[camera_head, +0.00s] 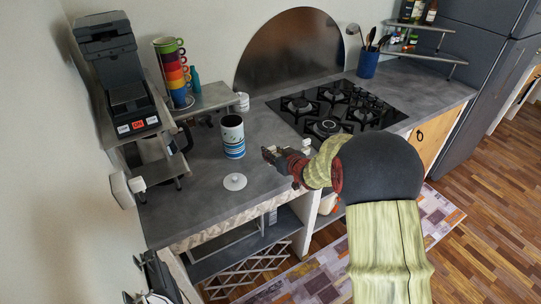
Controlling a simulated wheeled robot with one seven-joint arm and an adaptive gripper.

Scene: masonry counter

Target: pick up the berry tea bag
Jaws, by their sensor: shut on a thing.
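My gripper (272,154) is above the grey counter, to the right of the striped canister. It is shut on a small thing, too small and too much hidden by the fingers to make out. I cannot tell whether it is the berry tea bag, and no tea bag can be clearly recognised elsewhere. The white and blue canister (232,136) stands upright with a dark, open top. A round white lid (235,182) lies flat on the counter in front of it.
The black gas hob (336,107) is behind and right of my gripper. A coffee machine (112,70) and stacked coloured cups (174,72) stand on shelves at left. A blue utensil pot (367,64) is at the back. Some bare counter (195,199) lies left of the lid.

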